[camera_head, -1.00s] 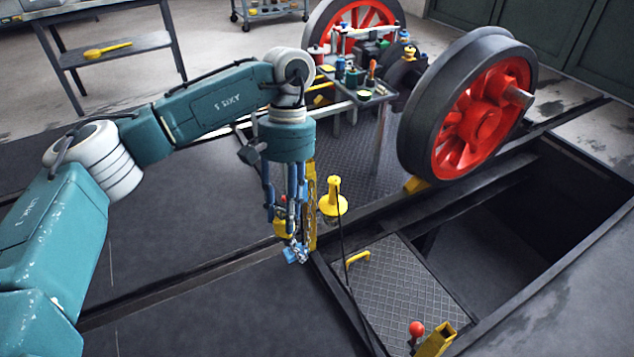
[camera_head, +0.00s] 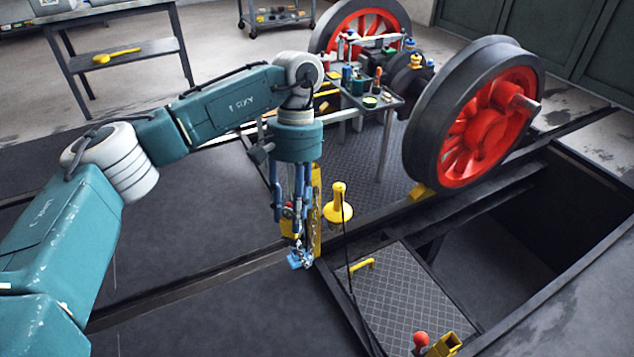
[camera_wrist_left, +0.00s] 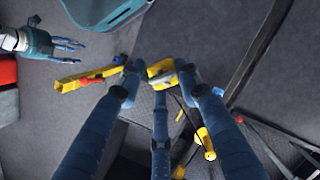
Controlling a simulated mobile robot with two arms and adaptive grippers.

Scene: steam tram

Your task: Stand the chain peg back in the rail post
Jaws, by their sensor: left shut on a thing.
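My left gripper (camera_head: 299,258) points down in the middle of the head view. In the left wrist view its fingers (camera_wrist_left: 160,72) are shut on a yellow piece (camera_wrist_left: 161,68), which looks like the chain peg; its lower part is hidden. In the head view an upright yellow piece with a chain (camera_head: 315,212) shows right beside the gripper; I cannot tell whether it touches. A yellow hollow-topped rail post (camera_head: 443,346) stands at the front right, and shows left of the fingers in the wrist view (camera_wrist_left: 72,84). My right gripper (camera_wrist_left: 80,50) is open and empty near that post.
A red ball-topped lever (camera_head: 420,339) stands beside the post. A yellow lamp (camera_head: 338,207) with a black cord stands behind the hatch plate (camera_head: 405,305) and its yellow handle (camera_head: 362,264). An open pit (camera_head: 530,235) lies right, below a red wheel (camera_head: 490,118).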

